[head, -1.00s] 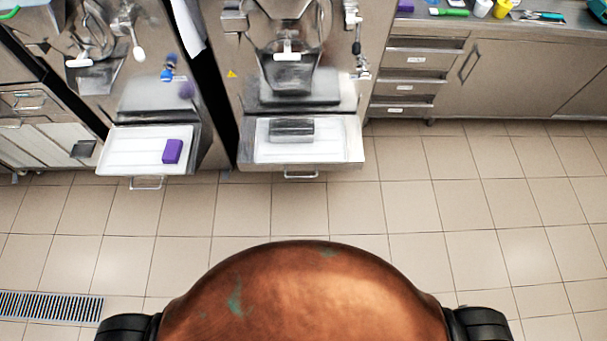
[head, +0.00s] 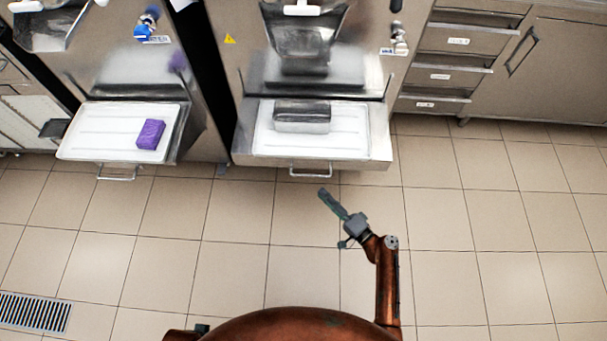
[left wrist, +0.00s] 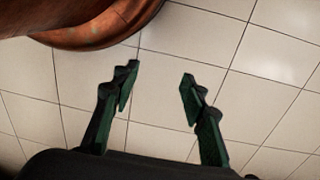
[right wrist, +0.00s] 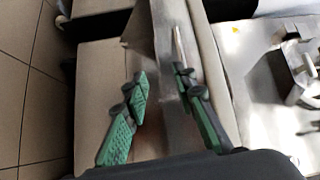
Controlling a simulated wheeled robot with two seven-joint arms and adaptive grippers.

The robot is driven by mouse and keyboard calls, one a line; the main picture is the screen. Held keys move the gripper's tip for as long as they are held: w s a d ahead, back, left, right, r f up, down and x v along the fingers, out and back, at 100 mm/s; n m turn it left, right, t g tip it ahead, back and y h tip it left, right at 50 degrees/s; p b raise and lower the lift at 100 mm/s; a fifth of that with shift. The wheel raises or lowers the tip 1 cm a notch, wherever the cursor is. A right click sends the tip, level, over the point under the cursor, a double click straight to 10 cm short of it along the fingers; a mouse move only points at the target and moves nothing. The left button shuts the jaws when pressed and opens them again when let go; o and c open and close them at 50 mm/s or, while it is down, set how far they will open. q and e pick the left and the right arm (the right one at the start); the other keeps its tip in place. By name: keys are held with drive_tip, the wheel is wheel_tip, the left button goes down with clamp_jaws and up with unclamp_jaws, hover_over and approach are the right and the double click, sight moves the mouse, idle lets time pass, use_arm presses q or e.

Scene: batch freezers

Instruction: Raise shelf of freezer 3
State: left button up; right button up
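Two steel freezers stand ahead, and no readable number marks which is freezer 3. The middle freezer (head: 350,30) has a low front shelf (head: 375,150) with a wire handle (head: 310,171), a white mat and a steel pan (head: 302,117). The left freezer's shelf (head: 75,150) holds a purple block (head: 151,134) and also has a handle (head: 117,174). My right gripper (head: 332,210) is in front of and apart from the middle shelf; its fingers are open and empty in the right wrist view (right wrist: 160,75). My left gripper (left wrist: 160,72) is open and empty over the floor.
A dark gap separates the two freezers. Steel drawers (head: 445,75) and a cabinet (head: 560,75) stand to the right. The tiled floor (head: 480,230) in front is clear, with a drain grate (head: 35,312) at the lower left.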

sight(310, 176)
drive_tip(key=shift+y, duration=0.4)
drive_tip(key=w+a+r, duration=0.1)
drive_tip(key=w+a, duration=0.1)
drive_tip(key=w+a+r+b, duration=0.1)
drive_tip(key=w+a, duration=0.1)
drive_tip(key=w+a+r, duration=0.2)
drive_tip(key=shift+w+b, duration=0.1)
drive_tip(key=shift+b, duration=0.3)
use_arm(q)
drive_tip(key=shift+w+d+f+t+h, duration=0.15)
drive_tip(key=shift+w+d+f+t, duration=0.2)
drive_tip(key=shift+w+d+f, duration=0.25)
drive_tip(key=shift+w+d+f+t+h, duration=0.15)
drive_tip(key=shift+w+d+f+t, duration=0.25)
drive_tip(key=shift+w, duration=0.25)
use_arm(e)
drive_tip(key=shift+f+t, duration=0.1)
drive_tip(key=shift+t, duration=0.2)
clamp_jaws()
